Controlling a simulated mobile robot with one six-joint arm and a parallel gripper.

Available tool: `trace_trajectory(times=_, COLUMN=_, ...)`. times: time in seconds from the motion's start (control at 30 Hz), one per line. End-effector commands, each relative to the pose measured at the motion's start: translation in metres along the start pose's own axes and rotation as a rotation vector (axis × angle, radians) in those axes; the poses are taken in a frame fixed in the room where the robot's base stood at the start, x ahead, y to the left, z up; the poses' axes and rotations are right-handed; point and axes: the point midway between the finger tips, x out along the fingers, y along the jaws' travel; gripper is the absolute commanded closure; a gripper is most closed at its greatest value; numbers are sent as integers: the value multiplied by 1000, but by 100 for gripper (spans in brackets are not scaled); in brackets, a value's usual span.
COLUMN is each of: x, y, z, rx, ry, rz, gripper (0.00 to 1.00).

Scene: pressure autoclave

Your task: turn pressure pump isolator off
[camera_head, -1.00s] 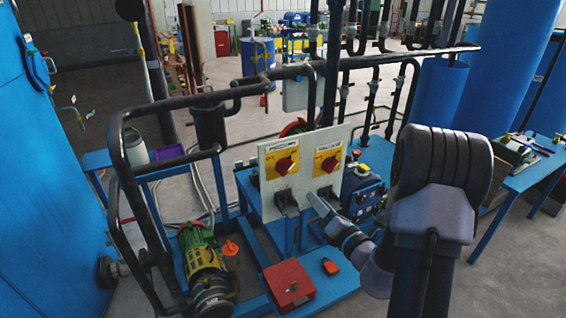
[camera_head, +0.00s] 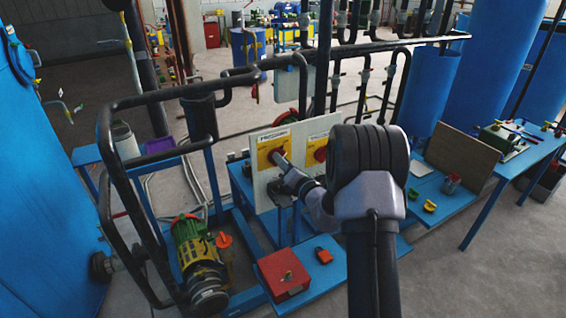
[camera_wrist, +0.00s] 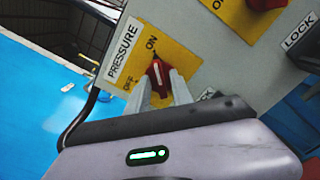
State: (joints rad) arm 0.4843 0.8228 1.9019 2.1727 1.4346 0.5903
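The pressure pump isolator is a red rotary knob on a yellow plate marked PRESSURE (camera_head: 272,148), on the left of a pale panel. In the wrist view the red knob (camera_wrist: 158,73) stands between my fingertips, its handle roughly in line with the ON mark; OFF is printed at the plate's lower left. My gripper (camera_wrist: 161,85) is open around the knob, one finger on each side. Yellow plate shows between the fingers; whether they touch the knob is unclear. In the head view my gripper (camera_head: 281,161) reaches the knob from the lower right and partly covers it.
A second red knob on a yellow plate (camera_head: 318,150) is close by on the right, partly hidden by my arm. A black pipe frame (camera_head: 108,160) stands at left. A red box (camera_head: 284,277) and a green-yellow pump (camera_head: 197,262) are below.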

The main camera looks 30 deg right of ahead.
Motion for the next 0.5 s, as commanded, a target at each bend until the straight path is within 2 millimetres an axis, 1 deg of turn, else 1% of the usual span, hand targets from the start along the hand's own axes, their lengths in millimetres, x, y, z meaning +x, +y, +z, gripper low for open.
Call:
trace_trajectory(times=0.03, x=0, y=0, z=0, rx=0, ry=0, rz=0, gripper=85)
trace_trajectory(times=0.1, x=0, y=0, z=0, rx=0, ry=0, rz=0, gripper=99)
trace_trajectory(times=0.13, x=0, y=0, z=0, rx=0, ry=0, rz=0, gripper=100)
trace_trajectory(times=0.5, x=0, y=0, z=0, rx=-25, ry=0, rz=0, gripper=100)
